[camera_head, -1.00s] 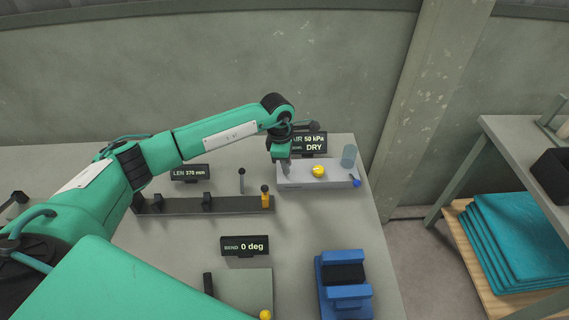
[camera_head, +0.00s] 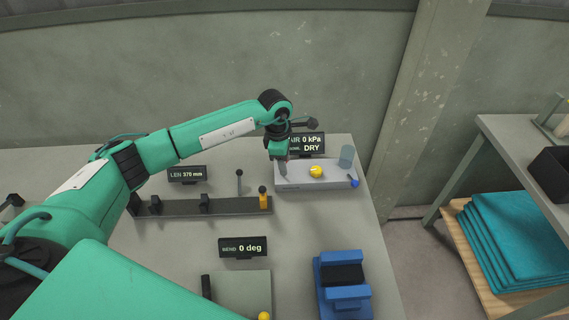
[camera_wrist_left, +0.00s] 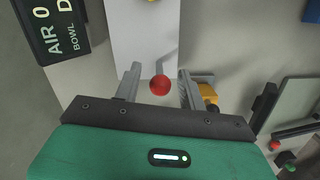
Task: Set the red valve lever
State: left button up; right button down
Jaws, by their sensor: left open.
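The red valve lever shows in the left wrist view as a round red knob (camera_wrist_left: 160,85) beside the grey block (camera_wrist_left: 142,35). My left gripper (camera_wrist_left: 159,74) is open, with a finger on either side of the knob and a gap visible on each side. In the head view the gripper (camera_head: 282,172) points down at the left end of the grey block (camera_head: 335,175), and I cannot make out the red knob there. The display (camera_head: 307,144) behind the block reads AIR 0 kPa and DRY. My right gripper is in neither view.
A yellow ball (camera_head: 316,172), a blue knob (camera_head: 355,183) and a clear cylinder (camera_head: 347,156) are at the block. A dark rail (camera_head: 225,207) with an orange stop (camera_head: 265,202) lies in front to the left. A blue fixture (camera_head: 343,285) stands nearer.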

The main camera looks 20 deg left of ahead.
pick_arm(q)
notch_tip(320, 180, up, 13)
jog(key=a+b, duration=0.1)
jog(key=b, duration=0.2)
jog(key=shift+s+a+f, duration=0.15)
jog(key=shift+a+f, duration=0.05)
jog(key=shift+a, duration=0.05)
jog(key=shift+r, duration=0.1)
